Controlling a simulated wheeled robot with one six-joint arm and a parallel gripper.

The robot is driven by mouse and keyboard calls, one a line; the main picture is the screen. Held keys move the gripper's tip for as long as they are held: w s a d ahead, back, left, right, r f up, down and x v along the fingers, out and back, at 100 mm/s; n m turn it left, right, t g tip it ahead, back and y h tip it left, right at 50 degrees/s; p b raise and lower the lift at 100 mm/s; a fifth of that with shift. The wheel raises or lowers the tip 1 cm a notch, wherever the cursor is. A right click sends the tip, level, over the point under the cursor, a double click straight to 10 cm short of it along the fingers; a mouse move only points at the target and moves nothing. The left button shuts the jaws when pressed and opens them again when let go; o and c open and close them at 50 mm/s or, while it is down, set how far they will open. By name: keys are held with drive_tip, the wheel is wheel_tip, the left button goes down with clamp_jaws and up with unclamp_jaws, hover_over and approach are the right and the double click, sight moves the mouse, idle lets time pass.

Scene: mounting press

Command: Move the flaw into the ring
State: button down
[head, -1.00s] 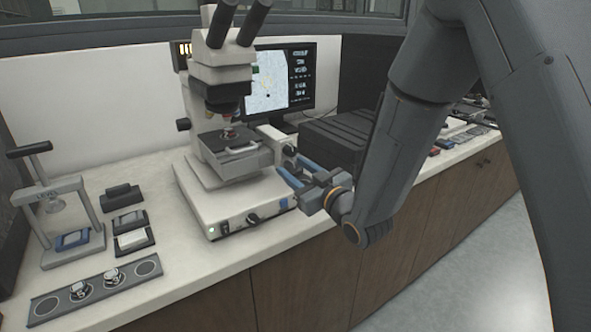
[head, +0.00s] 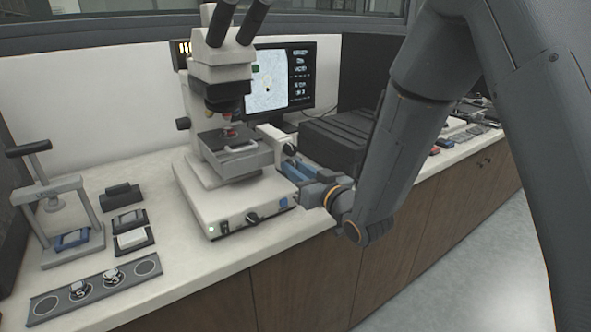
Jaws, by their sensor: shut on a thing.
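The microscope (head: 222,75) stands on the bench with a small mounted sample (head: 229,131) on its stage (head: 232,147). The monitor (head: 273,80) behind it shows a pale sample picture. A small dark spot, the flaw (head: 268,89), lies at the lower edge of a faint yellowish ring (head: 268,80); it is too small to tell if it is inside. My gripper (head: 293,165) is at the right side of the microscope, its blue fingers shut on a dark knob (head: 289,149) beside the stage. The fingertips' contact is partly hidden.
A black case (head: 338,142) stands close behind my gripper. A hand press (head: 52,205) and a grey strip (head: 95,287) with round places and small samples are at the left.

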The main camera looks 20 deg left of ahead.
drive_tip(key=shift+m, duration=2.2)
drive_tip(key=c, duration=1.5)
unclamp_jaws()
drive_tip(key=shift+b+v, duration=0.65)
drive_tip(key=shift+v, duration=3.3)
drive_tip(key=shift+w, duration=0.15)
